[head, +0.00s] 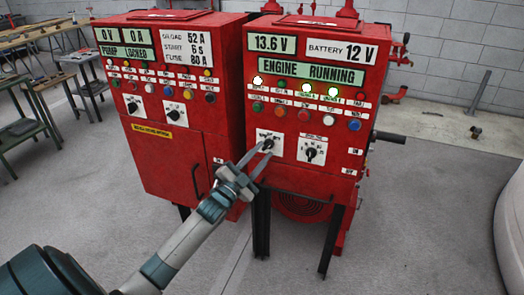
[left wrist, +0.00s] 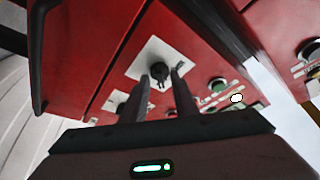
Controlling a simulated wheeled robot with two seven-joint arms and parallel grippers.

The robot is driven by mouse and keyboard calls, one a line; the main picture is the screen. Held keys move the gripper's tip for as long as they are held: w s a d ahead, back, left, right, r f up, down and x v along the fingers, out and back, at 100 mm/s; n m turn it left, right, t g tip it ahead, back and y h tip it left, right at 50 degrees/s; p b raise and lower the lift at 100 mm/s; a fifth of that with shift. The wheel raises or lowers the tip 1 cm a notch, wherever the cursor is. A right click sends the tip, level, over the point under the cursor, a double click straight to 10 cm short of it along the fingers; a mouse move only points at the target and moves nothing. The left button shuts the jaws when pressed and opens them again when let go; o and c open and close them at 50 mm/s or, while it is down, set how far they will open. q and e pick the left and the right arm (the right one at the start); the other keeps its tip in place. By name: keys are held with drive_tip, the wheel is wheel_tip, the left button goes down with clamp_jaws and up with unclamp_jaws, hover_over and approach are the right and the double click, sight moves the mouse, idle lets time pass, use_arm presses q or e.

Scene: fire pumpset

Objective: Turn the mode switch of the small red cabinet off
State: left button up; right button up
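The small red cabinet (head: 312,178) is the right one of two red cabinets, with a lit "ENGINE RUNNING" display. Low on its front left is a black rotary switch (head: 268,144) on a white plate. It also shows in the left wrist view as a black knob (left wrist: 159,72) on a white plate (left wrist: 140,68). My left gripper (head: 263,153) is in front of this switch. Its fingers (left wrist: 161,82) are apart, with the knob showing between their tips. I cannot tell whether they touch it. The knob's exact setting is unclear. My right gripper is not in view.
A second black switch (head: 311,153) sits right of the first, with coloured buttons and lamps above. The larger red cabinet (head: 168,155) stands to the left, its door handle (head: 196,181) sticking out. Workbenches (head: 30,125) are at the far left. The floor in front is clear.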

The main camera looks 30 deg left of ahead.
use_arm(q)
drive_tip(key=shift+w+r, duration=0.1)
drive_tip(key=shift+w, duration=0.25)
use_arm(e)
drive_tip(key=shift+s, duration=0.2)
use_arm(q)
clamp_jaws()
